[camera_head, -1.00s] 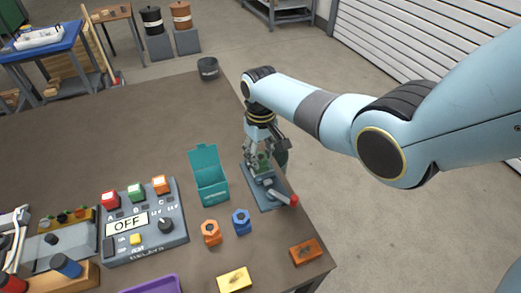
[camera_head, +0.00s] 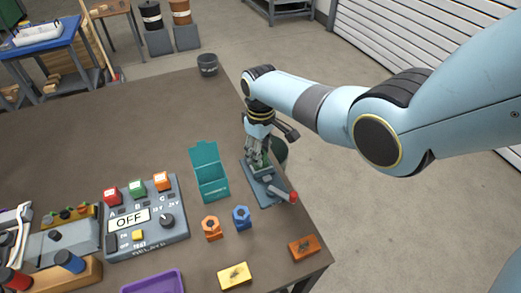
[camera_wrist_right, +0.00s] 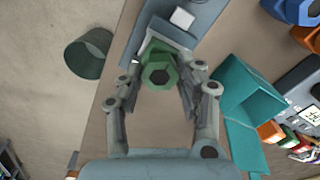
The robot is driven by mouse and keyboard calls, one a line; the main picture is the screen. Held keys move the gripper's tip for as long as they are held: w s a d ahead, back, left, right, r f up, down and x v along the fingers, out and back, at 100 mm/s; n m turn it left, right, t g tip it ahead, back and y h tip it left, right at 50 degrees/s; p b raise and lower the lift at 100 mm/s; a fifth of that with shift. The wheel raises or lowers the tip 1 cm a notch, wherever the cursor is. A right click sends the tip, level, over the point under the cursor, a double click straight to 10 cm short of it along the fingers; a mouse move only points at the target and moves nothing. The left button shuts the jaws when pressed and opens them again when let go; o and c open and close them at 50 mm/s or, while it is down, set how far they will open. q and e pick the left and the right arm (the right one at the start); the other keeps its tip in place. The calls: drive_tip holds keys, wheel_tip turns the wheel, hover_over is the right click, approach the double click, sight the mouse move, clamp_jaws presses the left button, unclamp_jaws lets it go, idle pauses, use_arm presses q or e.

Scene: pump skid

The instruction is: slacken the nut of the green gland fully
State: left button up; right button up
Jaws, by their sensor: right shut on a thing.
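The green gland (camera_head: 262,163) stands on a grey-blue pump base (camera_head: 262,187) at the table's right edge, partly hidden by my right gripper. In the right wrist view its green hex nut (camera_wrist_right: 159,75) sits between the fingers, with a dark round opening facing the camera. My right gripper (camera_wrist_right: 168,80) points down from above and is shut on the nut; it also shows in the head view (camera_head: 258,158). My left gripper is in neither view.
A red-tipped lever (camera_head: 284,194) sticks out at the front of the base. An open teal box (camera_head: 211,180) stands close on the left. Orange (camera_head: 211,228) and blue (camera_head: 241,218) hex fittings stand in front, and a relay panel (camera_head: 150,238) lies further left.

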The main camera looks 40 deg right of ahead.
drive_tip(key=o, duration=1.2)
drive_tip(key=shift+c, duration=0.2)
drive_tip(key=shift+r, duration=0.1)
wheel_tip(320, 180, up, 12)
